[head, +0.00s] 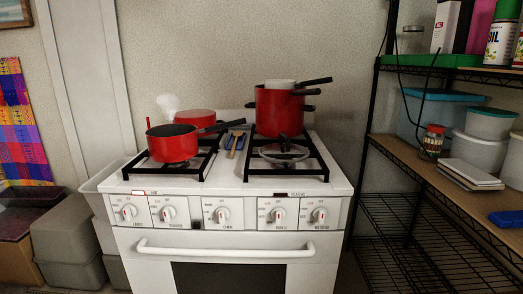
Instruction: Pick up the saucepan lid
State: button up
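The saucepan lid (284,153) lies on the front right burner of the white stove (340,184). It looks like glass with a metal rim and a dark upright knob on top. Red pots (280,112) are stacked right behind it on the rear right burner, with black handles pointing right. A red saucepan (172,148) sits on the front left burner, its black handle pointing right. My gripper does not show in this view.
Another red pan (195,116) is at the back left of the stove. Small utensils (236,142) lie between the burners. A wire shelf rack (440,171) with containers stands on the right. Grey bins (66,235) stand on the left.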

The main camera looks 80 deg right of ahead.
aim_at(281, 153)
jog(key=z, duration=0.65)
jog(key=i+l+z, duration=0.15)
jog(key=l+z, duration=0.15)
jog(key=i+l+z, duration=0.15)
jog(key=l+z, duration=0.15)
jog(key=i+l+z, duration=0.3)
jog(key=i+l, duration=0.1)
jog(key=l, duration=0.15)
jog(key=i+l, duration=0.1)
jog(key=l, duration=0.1)
